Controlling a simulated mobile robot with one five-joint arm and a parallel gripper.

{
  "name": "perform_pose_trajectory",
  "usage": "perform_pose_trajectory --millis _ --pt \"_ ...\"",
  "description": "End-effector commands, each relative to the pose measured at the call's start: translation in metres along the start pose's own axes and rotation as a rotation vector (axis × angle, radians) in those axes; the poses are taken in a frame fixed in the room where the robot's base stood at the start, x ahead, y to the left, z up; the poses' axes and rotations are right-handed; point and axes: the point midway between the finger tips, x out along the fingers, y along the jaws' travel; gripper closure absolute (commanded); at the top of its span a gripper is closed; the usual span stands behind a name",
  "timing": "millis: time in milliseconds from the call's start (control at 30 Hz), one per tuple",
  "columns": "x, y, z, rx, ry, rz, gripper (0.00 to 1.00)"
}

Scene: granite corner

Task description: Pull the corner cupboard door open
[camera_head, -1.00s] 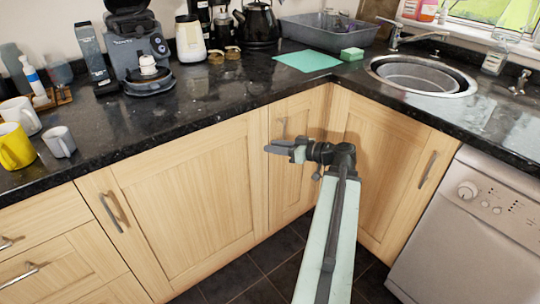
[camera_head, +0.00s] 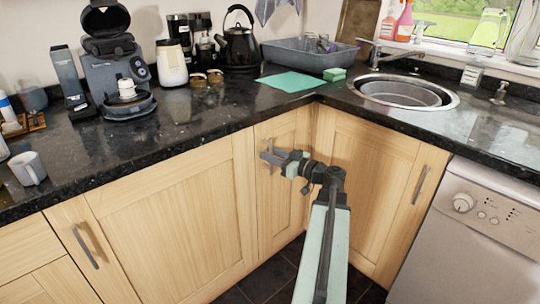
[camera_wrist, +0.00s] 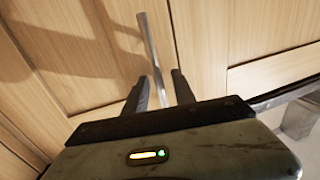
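The corner cupboard door (camera_head: 279,205) is a narrow pale wood panel left of the inner corner, and it looks closed. Its upright metal bar handle (camera_wrist: 150,45) shows in the wrist view, running down between my two dark fingers. My gripper (camera_head: 267,157) is at the upper part of this door in the head view and hides much of the handle. In the wrist view my gripper (camera_wrist: 161,75) is open, with one finger on each side of the bar. Small gaps show beside the bar; I cannot tell whether either finger touches it.
A wide cupboard door (camera_head: 175,215) is to the left and another door (camera_head: 373,180) with a handle to the right. A dishwasher (camera_head: 480,240) stands further right. The black worktop (camera_head: 205,118) overhangs the doors. Dark floor (camera_head: 262,283) shows below.

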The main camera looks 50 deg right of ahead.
Motion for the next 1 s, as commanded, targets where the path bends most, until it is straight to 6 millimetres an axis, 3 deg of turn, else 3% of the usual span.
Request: perform_pose_trajectory --millis 167,300,1000 --pt "0.0003 -0.0004 0.0001 0.0 0.0 0.0 0.68" --pt "0.0004 -0.0005 0.0001 0.0 0.0 -0.001 1.0" --pt "0.001 -0.001 0.0002 0.0 0.0 -0.002 1.0"
